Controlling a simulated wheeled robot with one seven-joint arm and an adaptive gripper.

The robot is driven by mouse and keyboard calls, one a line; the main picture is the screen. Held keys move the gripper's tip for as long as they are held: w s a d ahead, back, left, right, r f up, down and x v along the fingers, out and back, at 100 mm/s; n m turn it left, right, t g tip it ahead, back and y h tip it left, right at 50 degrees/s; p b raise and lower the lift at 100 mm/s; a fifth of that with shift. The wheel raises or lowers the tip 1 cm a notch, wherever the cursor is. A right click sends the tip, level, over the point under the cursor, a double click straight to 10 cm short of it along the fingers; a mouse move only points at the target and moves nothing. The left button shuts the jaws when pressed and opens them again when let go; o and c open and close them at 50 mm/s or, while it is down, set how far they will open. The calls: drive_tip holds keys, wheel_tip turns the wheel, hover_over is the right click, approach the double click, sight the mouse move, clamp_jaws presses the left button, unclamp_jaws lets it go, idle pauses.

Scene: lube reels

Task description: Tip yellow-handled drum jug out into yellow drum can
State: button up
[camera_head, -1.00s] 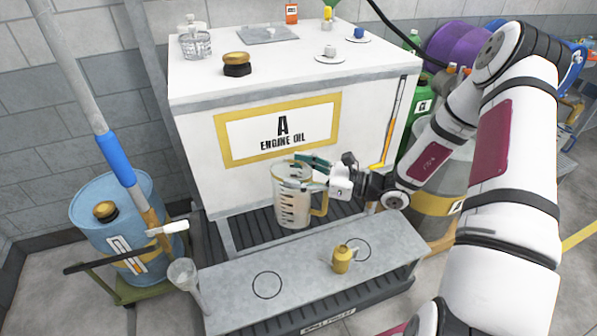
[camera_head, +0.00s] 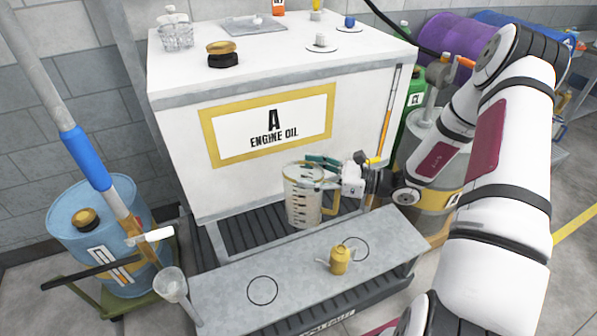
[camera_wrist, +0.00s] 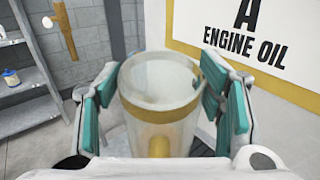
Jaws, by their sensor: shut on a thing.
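The yellow-handled drum jug (camera_head: 303,208) is a clear measuring jug with dark marks and a yellow handle on its right. It is upright in front of the white engine oil tank, behind the grey bench. My gripper (camera_head: 323,172) is shut on the jug near its rim. In the wrist view the gripper's green pads (camera_wrist: 160,95) flank the jug (camera_wrist: 158,85), whose rim has a yellow band. Its contents are hard to tell.
The grey bench (camera_head: 215,290) has an empty ring at left. A funnel (camera_head: 172,284) stands at the bench's left end. A blue drum (camera_head: 95,225) stands further left. The white tank (camera_head: 180,135) rises close behind the jug.

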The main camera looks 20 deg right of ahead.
drive_tip(key=s+d+f+g+h+b, duration=0.1)
drive_tip(key=s+d+f+b, duration=0.1)
drive_tip(key=d+f+b, duration=0.7)
drive_tip(key=s+d+f+g+h+b, duration=0.1)
drive_tip(key=s+d+f+b, duration=0.2)
drive_tip(key=d+f+b, duration=0.6)
drive_tip(key=d+f, duration=0.3)
drive_tip(key=f, duration=0.6)
drive_tip(key=shift+f, duration=0.35)
drive_tip(key=shift+a+n, duration=0.1)
drive_tip(key=shift+n, duration=0.2)
